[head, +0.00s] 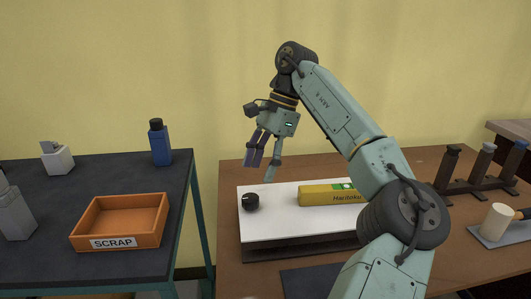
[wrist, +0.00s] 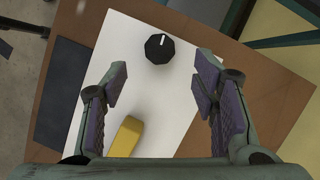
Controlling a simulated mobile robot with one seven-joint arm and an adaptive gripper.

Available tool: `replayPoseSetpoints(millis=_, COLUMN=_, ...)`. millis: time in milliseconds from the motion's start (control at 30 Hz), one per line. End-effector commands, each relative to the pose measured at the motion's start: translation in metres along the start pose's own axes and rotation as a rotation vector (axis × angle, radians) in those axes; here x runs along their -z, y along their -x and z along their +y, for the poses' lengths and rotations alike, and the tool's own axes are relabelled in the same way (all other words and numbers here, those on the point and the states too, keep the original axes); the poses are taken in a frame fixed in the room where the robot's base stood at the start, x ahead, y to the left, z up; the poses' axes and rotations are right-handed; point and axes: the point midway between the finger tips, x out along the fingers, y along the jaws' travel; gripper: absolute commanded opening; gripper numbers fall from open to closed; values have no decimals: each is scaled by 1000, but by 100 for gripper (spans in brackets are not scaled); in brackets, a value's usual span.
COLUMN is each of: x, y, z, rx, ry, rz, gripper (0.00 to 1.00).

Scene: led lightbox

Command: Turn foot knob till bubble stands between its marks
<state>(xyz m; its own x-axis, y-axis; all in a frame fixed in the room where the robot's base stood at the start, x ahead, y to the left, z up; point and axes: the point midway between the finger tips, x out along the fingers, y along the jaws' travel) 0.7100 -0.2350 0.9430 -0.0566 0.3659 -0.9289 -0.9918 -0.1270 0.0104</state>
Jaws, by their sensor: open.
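The black foot knob (head: 250,201) sits at the left end of the white plate (head: 275,228). In the wrist view the knob (wrist: 160,48) shows a white pointer line on its top, beyond my fingertips and between their lines. A yellow level (head: 328,195) lettered "Haritoku" lies on the plate, with a green bubble window (head: 344,186) on its top; the bubble and its marks are too small to read. Part of the level (wrist: 125,138) shows between my fingers. My gripper (head: 262,170) is open and empty, above the plate and apart from the knob.
An orange SCRAP tray (head: 120,243), a blue bottle (head: 159,143) and a white block-like item (head: 57,158) stand on the dark table at left. A gap separates the tables. At right stand a dark rack (head: 475,180) and a cream cylinder (head: 497,221).

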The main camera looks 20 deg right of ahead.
Motion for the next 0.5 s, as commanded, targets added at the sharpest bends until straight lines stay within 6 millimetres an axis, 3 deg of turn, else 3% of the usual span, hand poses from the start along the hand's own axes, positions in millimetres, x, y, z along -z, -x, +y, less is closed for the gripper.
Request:
replayPoseSetpoints(millis=200, x=0, y=26, z=0, rx=-1, ry=-2, rz=2, gripper=54)
replayPoseSetpoints(millis=500, x=0, y=34, z=0, rx=1, ry=0, rz=0, gripper=54)
